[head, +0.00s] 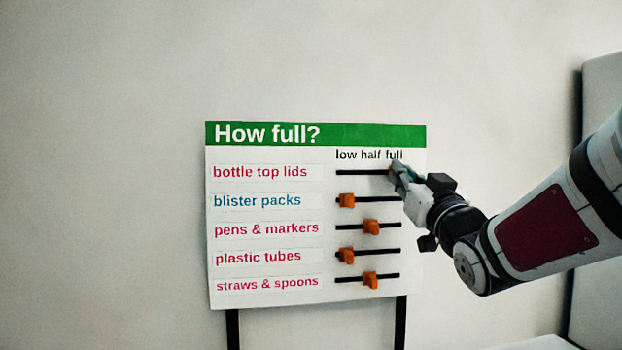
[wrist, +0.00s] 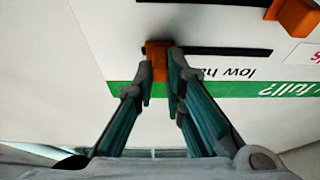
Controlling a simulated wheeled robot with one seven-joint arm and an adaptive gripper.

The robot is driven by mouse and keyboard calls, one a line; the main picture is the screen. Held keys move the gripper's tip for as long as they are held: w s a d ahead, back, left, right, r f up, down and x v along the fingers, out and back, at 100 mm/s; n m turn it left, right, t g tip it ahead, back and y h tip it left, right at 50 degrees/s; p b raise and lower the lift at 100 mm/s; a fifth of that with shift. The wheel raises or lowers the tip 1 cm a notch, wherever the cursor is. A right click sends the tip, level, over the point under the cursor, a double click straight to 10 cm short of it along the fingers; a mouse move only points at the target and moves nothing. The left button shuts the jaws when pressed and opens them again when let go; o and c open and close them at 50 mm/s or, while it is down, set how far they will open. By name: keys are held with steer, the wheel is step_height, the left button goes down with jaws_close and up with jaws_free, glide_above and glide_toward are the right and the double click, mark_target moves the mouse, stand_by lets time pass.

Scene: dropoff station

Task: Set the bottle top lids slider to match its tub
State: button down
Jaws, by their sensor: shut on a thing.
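The "How full?" board (head: 270,157) has rows of labelled slots. The bottle top lids row (head: 260,172) is at the top. Its black slot (head: 360,173) is bare from the low end through half. Its orange slider knob (wrist: 158,47) sits at the full end, and it is mostly hidden by my gripper in the head view. My gripper (head: 397,169) is shut on this knob, with one finger on each side of it in the wrist view (wrist: 160,74). No tub is in view.
The blister packs knob (head: 347,201) sits at low, just below. The pens & markers knob (head: 371,227) is at half, plastic tubes (head: 347,256) at low, straws & spoons (head: 370,280) at half. The wall around the board is clear.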

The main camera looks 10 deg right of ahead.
steer(key=shift+d, duration=0.2)
steer(key=c, duration=1.6)
jaws_free()
steer(key=shift+d, duration=0.1)
steer(key=shift+c, duration=0.2)
steer(key=shift+s, duration=0.1)
steer(key=v, duration=0.7)
steer(key=shift+s, duration=0.15)
steer(key=shift+f, duration=0.2)
